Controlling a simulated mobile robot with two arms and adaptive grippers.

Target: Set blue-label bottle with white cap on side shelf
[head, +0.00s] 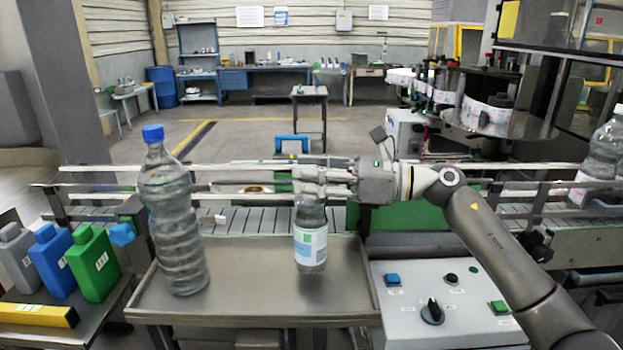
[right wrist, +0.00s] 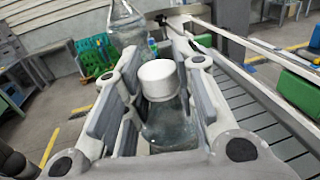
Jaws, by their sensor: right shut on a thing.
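The bottle with the white cap is clear. Its label (head: 311,247) is pale with blue and green patches in the head view. My right gripper (head: 312,180) is shut around its upper part and hides the cap there. In the right wrist view the white cap (right wrist: 158,79) and clear shoulder show between the fingers. The bottle is upright over the grey metal side shelf (head: 250,307); I cannot tell whether its base touches the metal. My left gripper is not in view.
A tall clear bottle with a blue cap (head: 174,225) stands on the shelf's left. Grey, blue and green jugs (head: 94,263) stand further left. A control box (head: 450,305) is at right. The conveyor (head: 240,222) runs behind, with clear bottles (head: 603,150) at far right.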

